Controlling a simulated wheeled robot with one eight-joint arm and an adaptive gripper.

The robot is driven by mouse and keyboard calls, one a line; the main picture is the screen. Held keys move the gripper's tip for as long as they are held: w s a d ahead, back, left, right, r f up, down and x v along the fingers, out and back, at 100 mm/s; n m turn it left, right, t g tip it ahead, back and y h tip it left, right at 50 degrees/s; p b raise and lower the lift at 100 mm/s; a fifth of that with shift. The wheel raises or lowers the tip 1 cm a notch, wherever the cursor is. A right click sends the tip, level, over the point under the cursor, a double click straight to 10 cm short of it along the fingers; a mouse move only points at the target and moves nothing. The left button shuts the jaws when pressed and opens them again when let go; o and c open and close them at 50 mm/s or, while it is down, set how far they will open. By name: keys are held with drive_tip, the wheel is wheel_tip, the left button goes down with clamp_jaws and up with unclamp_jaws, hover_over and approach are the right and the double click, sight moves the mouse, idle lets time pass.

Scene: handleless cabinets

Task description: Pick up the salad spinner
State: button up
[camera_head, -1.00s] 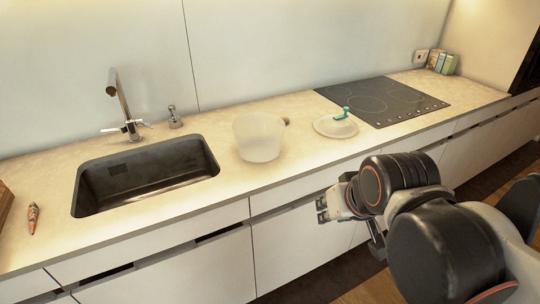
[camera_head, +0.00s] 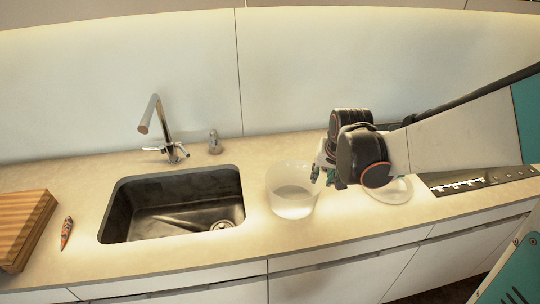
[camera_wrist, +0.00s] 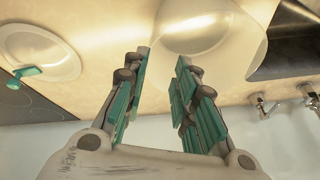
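The salad spinner is in two parts on the counter. Its translucent white bowl (camera_head: 291,200) stands upright to the right of the sink, and it fills the top centre of the wrist view (camera_wrist: 200,35). Its round lid (camera_head: 392,192) lies to the right of the bowl, partly hidden by my gripper; the wrist view shows the lid (camera_wrist: 58,56) with its green crank at left. My gripper (camera_head: 328,176) is at the bowl's right side, near its rim. In the wrist view its fingers (camera_wrist: 163,58) are apart. I cannot tell whether they touch the bowl.
The sink (camera_head: 175,205) with its faucet (camera_head: 160,128) and a soap dispenser (camera_head: 214,142) lies left of the bowl. A wooden board (camera_head: 22,228) and a small orange-red item (camera_head: 66,232) are at far left. The cooktop (camera_head: 480,180) is at right, beneath my arm.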

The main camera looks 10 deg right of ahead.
sight(317, 189)
drive_tip(key=b+x, duration=0.2)
drive_tip(key=x, duration=0.5)
drive_tip(key=shift+w+f, duration=0.1)
drive_tip(key=shift+f, duration=0.15)
drive_tip(key=shift+s+d+b+x, duration=0.15)
drive_tip(key=shift+b+x, duration=0.45)
drive_tip(key=shift+x, duration=0.7)
drive_tip(key=shift+s+d+b+x, duration=0.15)
drive_tip(key=shift+b+x, duration=0.4)
drive_tip(key=shift+x, duration=0.8)
drive_tip(key=shift+c, duration=0.3)
clamp_jaws()
